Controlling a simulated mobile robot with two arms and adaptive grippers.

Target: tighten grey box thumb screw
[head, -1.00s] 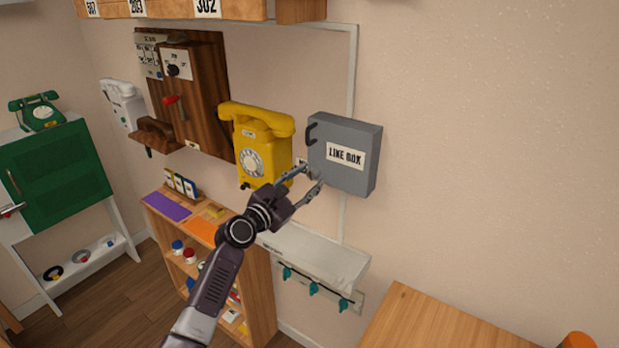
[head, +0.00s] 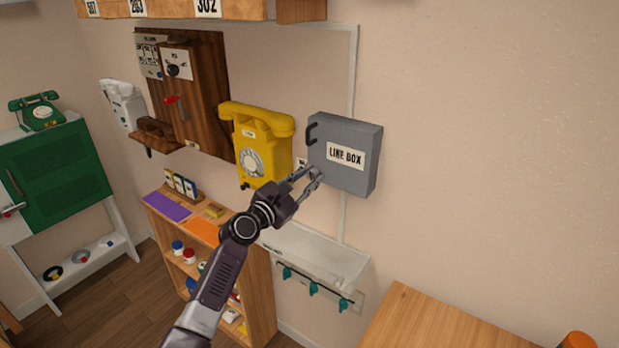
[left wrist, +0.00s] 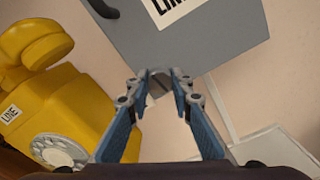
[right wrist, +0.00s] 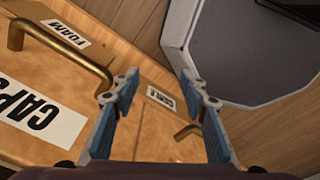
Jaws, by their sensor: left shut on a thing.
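The grey line box (head: 352,183) is mounted on the wall to the right of the yellow phone, with its door closed. It also shows in the left wrist view (left wrist: 215,35). My left gripper (head: 316,174) is at the box's lower left edge. In the left wrist view its fingertips (left wrist: 160,76) are shut around a small grey thumb screw (left wrist: 158,86) at the bottom edge of the box. The fingertips hide much of the screw. My right gripper (right wrist: 158,82) is open and empty in the right wrist view, above wooden drawers; it is out of the head view.
A yellow dial phone (head: 262,148) hangs close to the left of the box. A pale shelf (head: 318,257) with teal hooks is below it. A wooden surface (head: 440,325) stands at lower right. Labelled drawers (right wrist: 60,95) with brass handles show in the right wrist view.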

